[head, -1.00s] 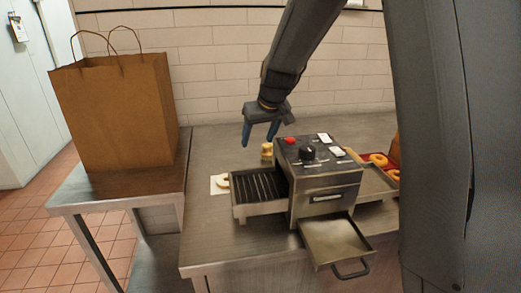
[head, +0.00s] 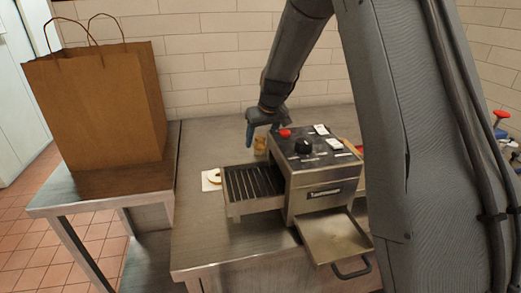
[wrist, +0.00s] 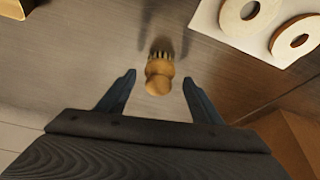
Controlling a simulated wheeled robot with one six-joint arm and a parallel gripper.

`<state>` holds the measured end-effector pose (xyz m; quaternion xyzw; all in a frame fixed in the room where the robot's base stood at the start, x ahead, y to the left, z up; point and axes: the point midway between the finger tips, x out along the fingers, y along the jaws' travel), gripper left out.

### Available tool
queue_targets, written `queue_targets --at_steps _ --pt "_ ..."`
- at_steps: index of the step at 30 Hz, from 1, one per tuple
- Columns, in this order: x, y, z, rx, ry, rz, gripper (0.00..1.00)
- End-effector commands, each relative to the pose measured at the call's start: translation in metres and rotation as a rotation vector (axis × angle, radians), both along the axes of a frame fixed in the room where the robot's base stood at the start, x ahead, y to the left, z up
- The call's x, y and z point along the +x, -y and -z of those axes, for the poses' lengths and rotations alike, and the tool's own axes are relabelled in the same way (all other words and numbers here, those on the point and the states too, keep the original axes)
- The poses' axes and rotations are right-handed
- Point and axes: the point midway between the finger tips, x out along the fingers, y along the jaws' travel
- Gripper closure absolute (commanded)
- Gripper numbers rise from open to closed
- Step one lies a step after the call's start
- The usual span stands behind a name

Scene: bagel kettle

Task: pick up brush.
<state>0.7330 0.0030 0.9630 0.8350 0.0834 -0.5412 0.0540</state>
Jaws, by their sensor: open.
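The brush (wrist: 159,75) has a round wooden knob handle and short bristles. In the wrist view it lies between and just beyond the two blue fingertips of my gripper (wrist: 159,80). Nothing is held, and the fingers stand apart on either side of it. In the head view the brush (head: 260,144) shows as a small tan shape behind the toaster machine. My gripper (head: 262,140) is low over the counter there, and part of it is hidden by the machine.
The toaster machine (head: 318,180) with a slatted rack (head: 254,187) and pulled-out tray (head: 335,238) stands in front of the gripper. Cut bagel halves lie on white paper (wrist: 210,22). A paper bag (head: 95,110) stands on the left table (head: 60,200).

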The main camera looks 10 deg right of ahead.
Motion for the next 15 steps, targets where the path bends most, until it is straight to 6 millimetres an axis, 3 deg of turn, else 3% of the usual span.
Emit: queue_targets --at_steps 3,11,15 --pt "0.0063 0.0002 0.0157 0.0 0.0 0.001 0.4" --pt "0.0073 0.0008 0.0165 0.0 0.001 0.002 0.4" --pt "0.0072 0.001 0.0165 -0.001 0.0 0.003 0.6"
